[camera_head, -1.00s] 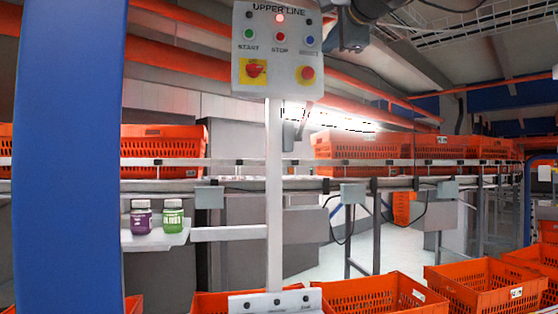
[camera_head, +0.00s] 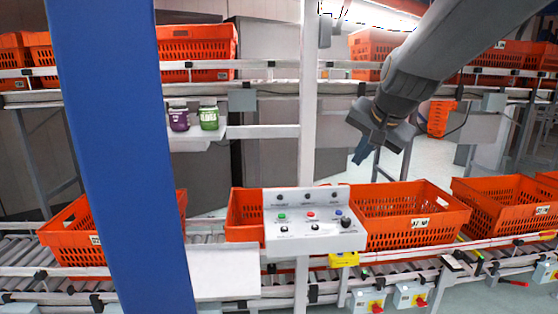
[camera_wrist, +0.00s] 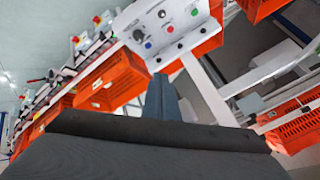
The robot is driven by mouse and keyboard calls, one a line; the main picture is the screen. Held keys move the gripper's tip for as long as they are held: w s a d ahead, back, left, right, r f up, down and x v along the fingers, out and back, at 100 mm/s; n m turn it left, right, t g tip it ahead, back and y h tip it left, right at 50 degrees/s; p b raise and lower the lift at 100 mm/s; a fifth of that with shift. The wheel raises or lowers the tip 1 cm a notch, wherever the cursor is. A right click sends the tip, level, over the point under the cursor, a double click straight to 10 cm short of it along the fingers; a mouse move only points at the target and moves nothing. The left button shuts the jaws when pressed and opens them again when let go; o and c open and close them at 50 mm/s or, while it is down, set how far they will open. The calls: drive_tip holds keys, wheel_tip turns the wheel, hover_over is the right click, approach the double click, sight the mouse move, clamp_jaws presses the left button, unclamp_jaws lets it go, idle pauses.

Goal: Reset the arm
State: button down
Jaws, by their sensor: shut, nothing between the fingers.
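My gripper (camera_head: 361,156) is at the end of my arm, which reaches in from the upper right in the head view. Its fingers are together with nothing between them, pointing down and slightly left. It hangs in the air, apart from the totes and the control panel. In the wrist view my gripper (camera_wrist: 163,84) shows as a closed dark blue shape at the centre. The white control panel (camera_head: 312,243) stands lower and to the left of it in the head view; the panel (camera_wrist: 170,22) also shows at the top of the wrist view.
Orange totes (camera_head: 408,239) stand on the lower roller conveyor (camera_head: 30,250), and more (camera_head: 197,71) on the upper line. A purple jar (camera_head: 178,120) and a green jar (camera_head: 209,118) stand on a small white shelf (camera_head: 215,133). A blue post (camera_head: 115,150) blocks part of the left.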

drive_tip(key=s+f+n+g, duration=0.6)
drive_tip(key=s+f+n, duration=0.1)
drive_tip(key=s+f, duration=1.5)
wheel_tip(320, 180, down, 3)
drive_tip(key=shift+s+a+f+g+h, duration=0.1)
drive_tip(key=shift+s+a+g+h, duration=0.1)
drive_tip(key=shift+g+h, duration=0.2)
